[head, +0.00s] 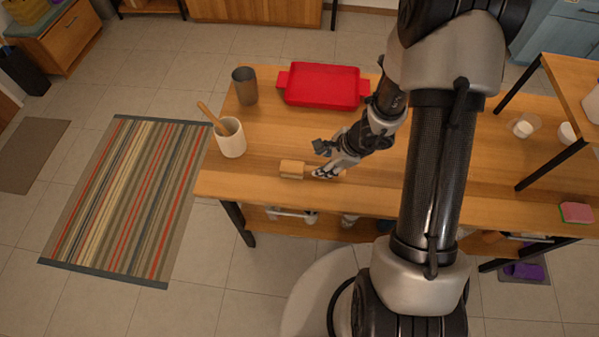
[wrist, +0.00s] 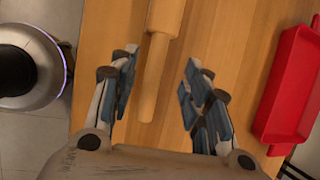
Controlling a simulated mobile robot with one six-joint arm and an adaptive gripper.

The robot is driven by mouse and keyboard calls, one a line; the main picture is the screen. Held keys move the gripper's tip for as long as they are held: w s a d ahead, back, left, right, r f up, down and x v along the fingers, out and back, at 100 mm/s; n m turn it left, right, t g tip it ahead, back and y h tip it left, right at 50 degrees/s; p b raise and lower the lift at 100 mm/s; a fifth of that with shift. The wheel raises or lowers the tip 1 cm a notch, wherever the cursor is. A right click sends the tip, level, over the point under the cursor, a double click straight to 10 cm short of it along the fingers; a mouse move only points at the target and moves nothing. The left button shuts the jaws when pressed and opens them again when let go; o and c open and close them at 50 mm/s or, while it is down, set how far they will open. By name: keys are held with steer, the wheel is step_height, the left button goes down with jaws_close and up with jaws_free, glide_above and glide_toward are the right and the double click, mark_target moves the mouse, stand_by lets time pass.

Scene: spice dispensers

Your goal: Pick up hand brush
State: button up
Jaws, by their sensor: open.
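The hand brush (head: 291,169) is a light wooden block lying on the wooden table near its front edge. In the wrist view its wide body (wrist: 165,14) is at the top, and its narrow handle points down between my fingers. My gripper (head: 319,160) is just right of the brush in the head view. In the wrist view my gripper (wrist: 160,72) is open, with one finger on each side of the handle and visible gaps beside it. I cannot tell how far the fingers are above the table. The bristles are hidden.
A red tray (head: 322,86) lies behind the brush. A white crock (head: 231,141) with a wooden utensil and a dark metal cup (head: 245,88) stand to the left. A raised wooden shelf (head: 575,85) and a pink-green sponge (head: 577,212) are at the right. Bare table surrounds the brush.

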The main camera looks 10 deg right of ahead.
steer(key=b+x, duration=0.1)
steer(key=x, duration=0.2)
steer(key=b+x, duration=0.1)
steer(key=x, duration=0.2)
steer(key=shift+s+f, duration=0.1)
steer(key=shift+s, duration=0.1)
steer(key=shift+c, duration=0.4)
jaws_close()
